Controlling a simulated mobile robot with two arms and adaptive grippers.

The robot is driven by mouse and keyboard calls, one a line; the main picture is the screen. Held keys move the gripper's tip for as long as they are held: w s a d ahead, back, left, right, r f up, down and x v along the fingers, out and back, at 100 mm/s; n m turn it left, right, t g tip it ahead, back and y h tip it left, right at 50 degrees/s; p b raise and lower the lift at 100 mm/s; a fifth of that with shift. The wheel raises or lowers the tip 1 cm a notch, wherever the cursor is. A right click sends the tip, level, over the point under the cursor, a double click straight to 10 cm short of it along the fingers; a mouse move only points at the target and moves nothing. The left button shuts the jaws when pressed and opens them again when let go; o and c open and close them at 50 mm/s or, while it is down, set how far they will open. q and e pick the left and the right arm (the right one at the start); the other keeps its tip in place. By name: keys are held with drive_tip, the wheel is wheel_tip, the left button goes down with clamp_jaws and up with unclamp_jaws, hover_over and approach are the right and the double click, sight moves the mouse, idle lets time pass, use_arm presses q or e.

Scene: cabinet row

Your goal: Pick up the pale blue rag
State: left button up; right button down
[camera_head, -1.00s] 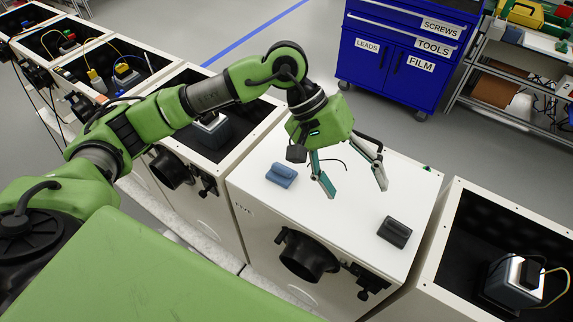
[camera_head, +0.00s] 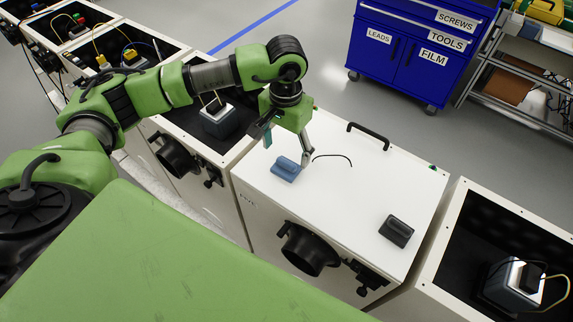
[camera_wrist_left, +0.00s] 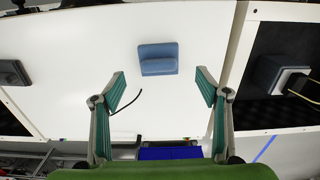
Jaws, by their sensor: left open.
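Nothing is between the fingers. My right gripper is not in view.
A dark grey block (camera_head: 397,231) lies on the same top at the right. A black handle (camera_head: 368,135) is at the back edge and a thin black cable (camera_head: 335,157) lies nearby. Open-topped boxes stand on both sides. The top's middle is clear.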

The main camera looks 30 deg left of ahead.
sight(286, 163)
use_arm(q)
drive_tip(key=shift+f, duration=0.35)
wheel_tip(286, 163, down, 4)
drive_tip(key=shift+d+r+p, duration=0.1)
drive_tip(key=shift+r+p, duration=0.05)
drive_tip(key=shift+p, duration=0.85)
drive_tip(key=shift+f, duration=0.45)
drive_tip(key=shift+s, duration=0.1)
drive_tip(key=c, duration=1.3)
